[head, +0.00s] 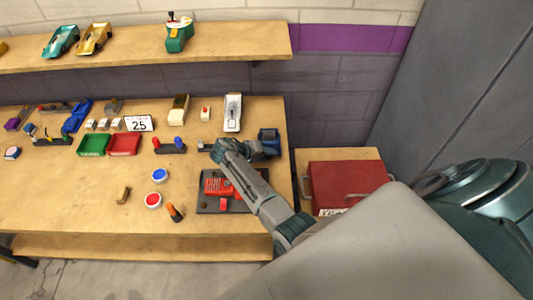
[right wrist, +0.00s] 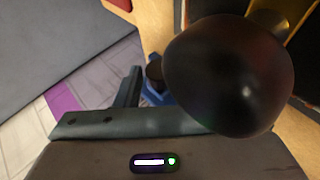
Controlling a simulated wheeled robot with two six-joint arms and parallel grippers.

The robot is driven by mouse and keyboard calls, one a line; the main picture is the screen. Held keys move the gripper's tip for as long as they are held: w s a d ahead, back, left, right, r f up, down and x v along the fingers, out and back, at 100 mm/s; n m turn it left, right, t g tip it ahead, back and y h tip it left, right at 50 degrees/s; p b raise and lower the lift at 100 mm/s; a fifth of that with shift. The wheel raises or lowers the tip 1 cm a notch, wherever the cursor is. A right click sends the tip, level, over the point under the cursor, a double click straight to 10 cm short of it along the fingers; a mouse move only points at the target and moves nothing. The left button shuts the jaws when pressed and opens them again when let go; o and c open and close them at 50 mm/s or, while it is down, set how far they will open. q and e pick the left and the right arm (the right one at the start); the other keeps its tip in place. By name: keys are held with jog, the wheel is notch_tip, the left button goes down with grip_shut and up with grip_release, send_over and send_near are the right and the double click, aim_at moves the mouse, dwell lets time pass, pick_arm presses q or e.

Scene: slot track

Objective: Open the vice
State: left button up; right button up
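A blue vice-like block (head: 268,137) stands at the right back of the workbench, partly hidden by my right gripper. My right gripper (head: 240,150) is over the bench just left of and in front of this block. I cannot tell whether they touch. In the right wrist view, a large dark round knob-like shape (right wrist: 230,75) fills the upper right, close to the camera. A small blue part (right wrist: 157,91) shows behind it, beside a grey finger (right wrist: 130,88). The finger gap is hidden, so opening or grip cannot be told. My left gripper is not in view.
A dark plate (head: 208,206) with red parts lies under my right arm. A white-and-grey device (head: 232,112) stands behind the gripper. A red toolbox (head: 346,185) sits right of the bench (head: 80,200). The front left of the bench is mostly clear.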

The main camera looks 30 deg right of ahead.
jog(key=shift+s+d+r+m+t+y+p, duration=0.15)
jog(key=shift+r+m+t+y+p, duration=0.2)
jog(key=shift+y+p, duration=0.55)
jog(key=t+y+p, duration=0.1)
jog(key=y, duration=0.1)
jog(key=shift+s+d+m+t+y+p, duration=0.1)
jog(key=shift+d+m+t+y+p, duration=0.15)
jog(key=shift+t+y+p, duration=0.15)
jog(key=y, duration=0.1)
jog(key=t+y, duration=0.1)
jog(key=y, duration=0.1)
jog(key=d+m+t+y, duration=0.1)
jog(key=shift+s+t+y, duration=0.25)
jog(key=shift+y, duration=0.05)
jog(key=t+y, duration=0.1)
jog(key=m+t+y, duration=0.1)
jog(key=y, duration=0.1)
jog(key=t+y, duration=0.1)
jog(key=shift+s+d+f, duration=0.25)
jog(key=b+v, duration=0.2)
jog(key=v, duration=0.8)
jog(key=shift+s+d+r+y+b, duration=0.2)
jog(key=shift+d+y+b, duration=0.1)
